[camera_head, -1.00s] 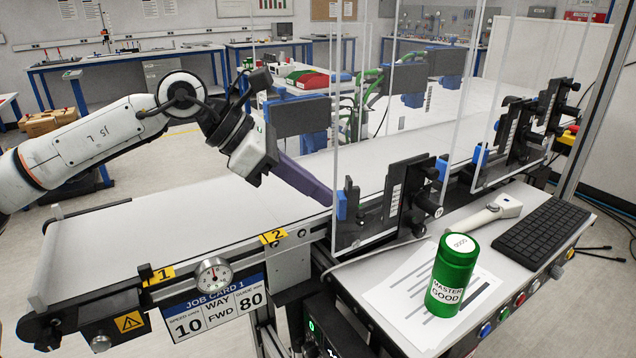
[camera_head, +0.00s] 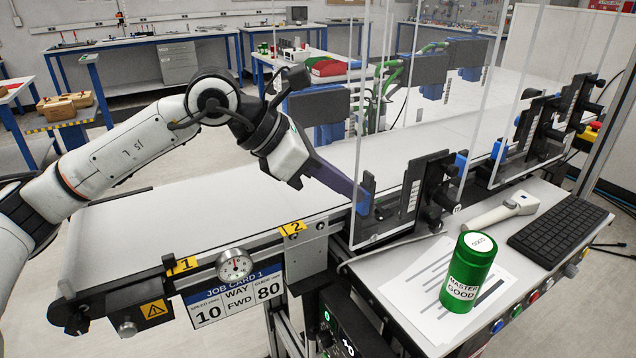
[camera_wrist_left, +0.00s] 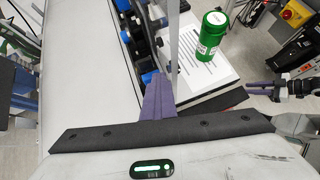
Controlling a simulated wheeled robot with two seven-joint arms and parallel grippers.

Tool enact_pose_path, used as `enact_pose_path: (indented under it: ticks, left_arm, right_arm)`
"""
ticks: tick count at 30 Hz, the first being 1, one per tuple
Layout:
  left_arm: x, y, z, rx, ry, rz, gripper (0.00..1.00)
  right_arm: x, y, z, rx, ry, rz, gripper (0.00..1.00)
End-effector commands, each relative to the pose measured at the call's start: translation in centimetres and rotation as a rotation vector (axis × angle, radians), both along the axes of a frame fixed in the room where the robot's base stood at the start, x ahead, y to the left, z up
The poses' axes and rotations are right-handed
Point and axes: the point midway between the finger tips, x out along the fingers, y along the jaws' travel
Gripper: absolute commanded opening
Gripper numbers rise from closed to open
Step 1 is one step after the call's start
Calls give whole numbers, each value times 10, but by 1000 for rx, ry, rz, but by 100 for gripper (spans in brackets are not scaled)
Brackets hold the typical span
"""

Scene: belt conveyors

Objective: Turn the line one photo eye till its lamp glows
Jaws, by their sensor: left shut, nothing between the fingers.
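My left gripper (camera_head: 352,198) is shut, with nothing between its purple fingers. Its tips are right beside a small blue block (camera_head: 365,194) on the near black bracket unit (camera_head: 424,190); I cannot tell whether they touch. This block looks like a photo eye, but I read no line label on it and see no glowing lamp. In the left wrist view the shut fingers (camera_wrist_left: 158,82) reach toward blue and black parts by the belt's edge. What is probably my right gripper (camera_wrist_left: 260,90) shows small at the right there, its finger gap unclear.
Tall clear panels (camera_head: 392,120) stand around the bracket units. Another bracket group (camera_head: 535,130) is farther right. The belt (camera_head: 190,225) is empty.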

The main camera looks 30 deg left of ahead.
Motion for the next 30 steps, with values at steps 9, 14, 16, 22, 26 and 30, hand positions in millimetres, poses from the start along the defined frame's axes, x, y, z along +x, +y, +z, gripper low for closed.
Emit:
enact_pose_path:
  ticks: [9, 14, 16, 22, 26, 30]
  left_arm:
    - [-3, -7, -5, -6, 8, -10, 0]
    - [-3, -6, -6, -8, 11, -11, 0]
    - [-3, -4, -6, -8, 11, -11, 0]
    - [4, 4, -7, -6, 12, -8, 0]
    - [8, 8, -7, -4, 10, -4, 0]
    - [7, 11, -7, -2, 7, -2, 0]
  right_arm:
    - [0, -1, -2, -4, 4, 2, 23]
    - [0, 0, -2, -4, 3, 2, 23]
    - [0, 0, -2, -4, 3, 2, 23]
    - [-1, 0, -2, -3, 3, 2, 23]
    - [-1, 0, -2, -3, 3, 2, 23]
    - [-1, 0, -4, -2, 3, 3, 23]
